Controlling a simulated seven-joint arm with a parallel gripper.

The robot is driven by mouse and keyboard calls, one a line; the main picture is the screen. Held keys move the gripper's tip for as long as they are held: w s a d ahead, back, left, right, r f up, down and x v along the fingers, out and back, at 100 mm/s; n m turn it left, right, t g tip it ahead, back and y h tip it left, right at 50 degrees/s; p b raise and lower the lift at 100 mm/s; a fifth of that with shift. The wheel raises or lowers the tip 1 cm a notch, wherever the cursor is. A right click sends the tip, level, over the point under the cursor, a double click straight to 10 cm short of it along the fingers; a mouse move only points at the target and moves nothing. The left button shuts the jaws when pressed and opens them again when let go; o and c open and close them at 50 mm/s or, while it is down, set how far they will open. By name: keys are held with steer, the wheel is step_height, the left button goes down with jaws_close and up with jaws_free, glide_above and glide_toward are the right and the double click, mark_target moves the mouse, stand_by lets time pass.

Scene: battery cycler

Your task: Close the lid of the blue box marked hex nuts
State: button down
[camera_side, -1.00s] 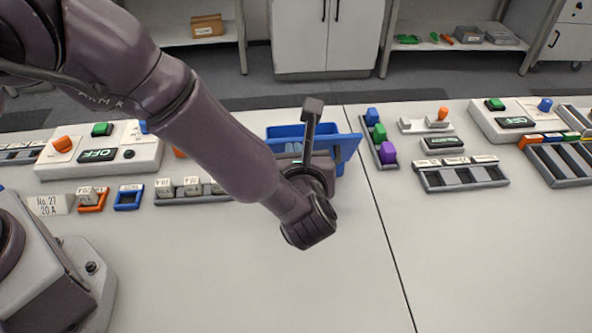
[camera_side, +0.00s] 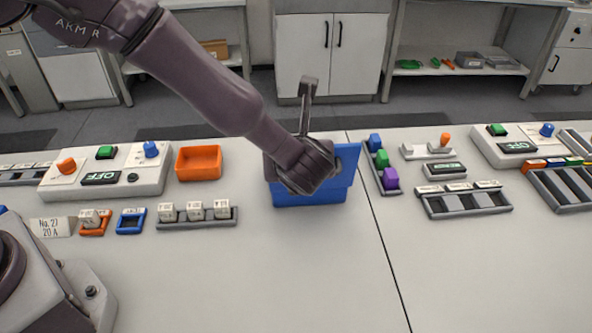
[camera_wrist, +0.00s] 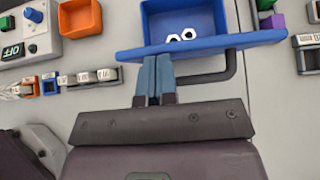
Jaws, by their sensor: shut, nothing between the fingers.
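A dark bent bar (camera_wrist: 232,68) shows below the panel. My gripper (camera_wrist: 153,66) is shut and empty, its blue-grey fingertips at the panel's left part; contact cannot be told. In the side view, the box (camera_side: 309,198) is partly behind my gripper and the lid (camera_side: 347,162) slants up at right. The fingertips and box label are hidden there.
An orange bin (camera_side: 199,162) stands left of the box, beside a switch unit (camera_side: 130,170). A rack with coloured blocks (camera_side: 383,165) stands close on the right. A row of small cells (camera_side: 195,212) lies at front left. The front table is clear.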

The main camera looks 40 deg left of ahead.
steer(key=w+a+g+h, duration=0.7)
steer(key=w+a, duration=0.1)
steer(key=a, duration=0.1)
steer(key=shift+w+a+f, duration=0.7)
steer(key=shift+w+f, duration=0.15)
steer(key=shift+f, duration=0.75)
steer(key=shift+w+a+f, duration=0.65)
steer(key=shift+w+f, duration=0.2)
steer(key=shift+f, duration=0.8)
steer(key=shift+w+a+f, duration=0.7)
steer(key=shift+w+f, duration=0.15)
steer(key=shift+f, duration=0.75)
steer(key=shift+f, duration=0.1)
